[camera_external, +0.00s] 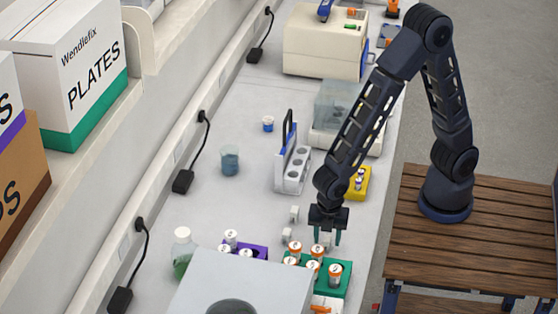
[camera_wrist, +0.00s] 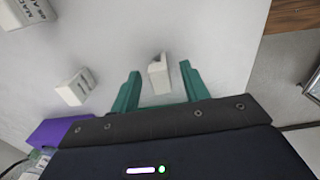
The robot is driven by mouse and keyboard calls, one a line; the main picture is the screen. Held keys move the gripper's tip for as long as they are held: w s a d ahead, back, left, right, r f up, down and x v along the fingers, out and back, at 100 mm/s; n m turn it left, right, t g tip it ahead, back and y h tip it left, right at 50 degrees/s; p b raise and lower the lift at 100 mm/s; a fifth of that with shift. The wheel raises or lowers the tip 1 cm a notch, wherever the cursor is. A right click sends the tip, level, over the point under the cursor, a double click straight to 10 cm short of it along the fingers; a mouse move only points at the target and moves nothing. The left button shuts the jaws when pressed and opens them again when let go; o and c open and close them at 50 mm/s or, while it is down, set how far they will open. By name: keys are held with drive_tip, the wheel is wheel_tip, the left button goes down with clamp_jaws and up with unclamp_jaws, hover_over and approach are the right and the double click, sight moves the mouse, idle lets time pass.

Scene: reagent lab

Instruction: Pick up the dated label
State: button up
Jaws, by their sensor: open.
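My gripper (camera_external: 326,240) points down over the bench, just behind the green rack. In the wrist view its two teal fingers (camera_wrist: 160,70) are spread apart. A small white block (camera_wrist: 159,80) appears between them, with no print that I can read; I cannot tell its height relative to the fingertips. A second white block (camera_wrist: 75,88) with a dark mark lies left of the fingers. A third white piece (camera_wrist: 27,12) at the top left carries printed lines, one like "25 AU", perhaps a date. The external view shows small white blocks (camera_external: 294,214) (camera_external: 287,234) left of my gripper.
A green rack (camera_external: 346,288) with several orange-banded vials stands in front of my gripper. A purple rack (camera_external: 261,250) stands to its left, and a large grey device (camera_external: 235,278) is nearer the camera. A tube stand (camera_external: 290,178) and yellow rack (camera_external: 364,183) stand behind.

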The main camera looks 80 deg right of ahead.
drive_tip(key=shift+f, duration=0.6)
drive_tip(key=shift+c, duration=0.3)
clamp_jaws()
